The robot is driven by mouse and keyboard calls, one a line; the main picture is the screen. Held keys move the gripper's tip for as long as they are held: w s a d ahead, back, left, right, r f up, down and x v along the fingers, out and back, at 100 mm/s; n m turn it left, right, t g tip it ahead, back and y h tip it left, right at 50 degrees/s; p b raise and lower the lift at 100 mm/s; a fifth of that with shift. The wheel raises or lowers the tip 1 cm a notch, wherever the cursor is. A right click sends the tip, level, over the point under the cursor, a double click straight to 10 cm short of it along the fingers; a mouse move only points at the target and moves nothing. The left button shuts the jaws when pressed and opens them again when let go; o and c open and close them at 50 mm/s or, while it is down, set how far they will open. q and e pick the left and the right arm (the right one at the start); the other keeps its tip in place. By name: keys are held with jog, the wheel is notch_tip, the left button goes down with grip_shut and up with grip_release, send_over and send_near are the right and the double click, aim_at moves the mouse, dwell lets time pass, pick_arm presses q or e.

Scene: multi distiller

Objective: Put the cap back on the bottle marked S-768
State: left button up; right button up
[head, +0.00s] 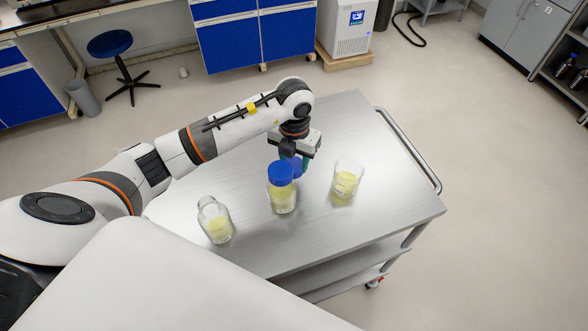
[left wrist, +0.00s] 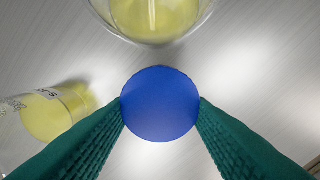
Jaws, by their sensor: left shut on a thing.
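My left gripper (head: 299,163) has its green fingers shut on a blue cap (left wrist: 160,104). An uncapped bottle (head: 215,220) with yellow liquid stands at the left of the cart top. An open glass vessel (head: 347,178) with yellow liquid stands at the right. In the left wrist view, a vessel (left wrist: 152,18) is at the top and a labelled one (left wrist: 50,110) is at the left. I cannot read S-768 on any label. My right gripper is out of view.
The vessels stand on a grey metal cart (head: 340,235) with a side rail (head: 410,150). The cart top is clear toward the back and the right front. A stool (head: 110,45), blue cabinets (head: 255,35) and a white machine (head: 347,25) stand beyond it.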

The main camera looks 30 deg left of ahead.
aim_at(294, 162)
pick_arm(q)
notch_tip(294, 162, up, 6)
jog(key=shift+f+b, duration=0.2)
jog(key=shift+b, duration=0.25)
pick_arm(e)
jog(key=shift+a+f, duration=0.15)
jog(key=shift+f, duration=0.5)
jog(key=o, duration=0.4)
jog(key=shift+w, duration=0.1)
